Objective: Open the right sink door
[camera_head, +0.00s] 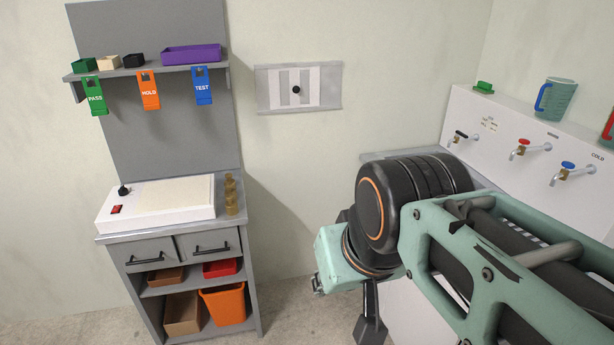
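The sink unit (460,108) stands at the right, with a white back panel and taps with black, red and blue handles. My arm covers most of its basin and front. A white part of its lower front (405,312) shows below my arm, but I cannot make out the right sink door or its handle. My gripper (370,328) shows only in part, as a dark piece pointing down below the mint wrist, in front of the white surface. Its fingers are not clear enough to tell open from shut, and I cannot tell whether it touches anything.
A grey workbench (170,232) with two drawers, open shelves and an orange bin (224,305) stands at the left. A measuring jug (555,97) and a green item (484,87) stand on the sink's top ledge. Bare floor (298,300) lies between bench and sink.

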